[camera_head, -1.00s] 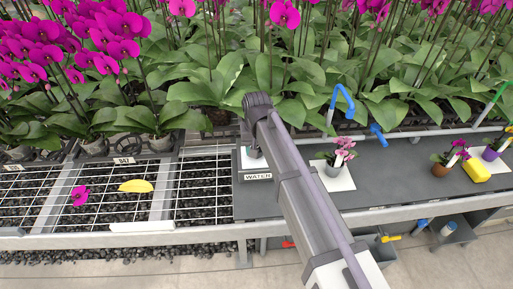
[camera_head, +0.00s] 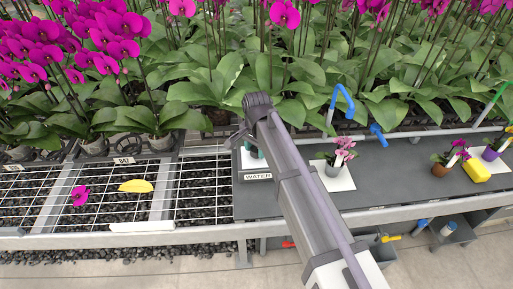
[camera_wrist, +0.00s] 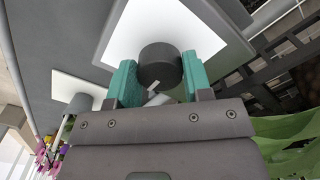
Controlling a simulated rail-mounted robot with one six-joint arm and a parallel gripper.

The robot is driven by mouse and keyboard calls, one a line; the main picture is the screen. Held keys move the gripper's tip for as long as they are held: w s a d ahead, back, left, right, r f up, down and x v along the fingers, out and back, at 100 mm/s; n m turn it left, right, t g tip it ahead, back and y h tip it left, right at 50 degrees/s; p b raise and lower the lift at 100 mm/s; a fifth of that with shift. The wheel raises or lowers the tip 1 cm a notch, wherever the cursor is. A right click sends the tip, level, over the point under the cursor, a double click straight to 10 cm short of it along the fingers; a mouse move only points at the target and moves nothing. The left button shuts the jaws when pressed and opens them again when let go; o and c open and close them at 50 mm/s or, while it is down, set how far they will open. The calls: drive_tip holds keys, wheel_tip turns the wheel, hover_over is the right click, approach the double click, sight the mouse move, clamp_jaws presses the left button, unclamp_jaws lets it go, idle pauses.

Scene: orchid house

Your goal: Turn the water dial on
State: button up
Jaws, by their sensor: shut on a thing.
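The water dial is a dark grey round knob (camera_wrist: 160,64) on a white square plate (camera_wrist: 205,40) in the wrist view. My gripper (camera_wrist: 158,78) has teal fingers on opposite sides of the knob and is shut on it. A small pale piece shows at the knob's near side, partly hidden. In the head view, the plate (camera_head: 249,163) lies on the dark bench just behind the label "WATER" (camera_head: 258,177). My arm hides most of the knob there, and a teal finger shows at its left.
A pink potted orchid (camera_head: 334,163) stands on a white square right of my arm. A wire bench (camera_head: 200,185) with a yellow leaf-like piece (camera_head: 135,186) is at left.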

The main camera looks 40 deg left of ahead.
sight(256, 148)
idle(0.4)
drive_tip(key=o, duration=0.9)
wheel_tip(256, 148, up, 11)
drive_tip(key=p, duration=1.1)
drive_tip(key=shift+f, duration=0.1)
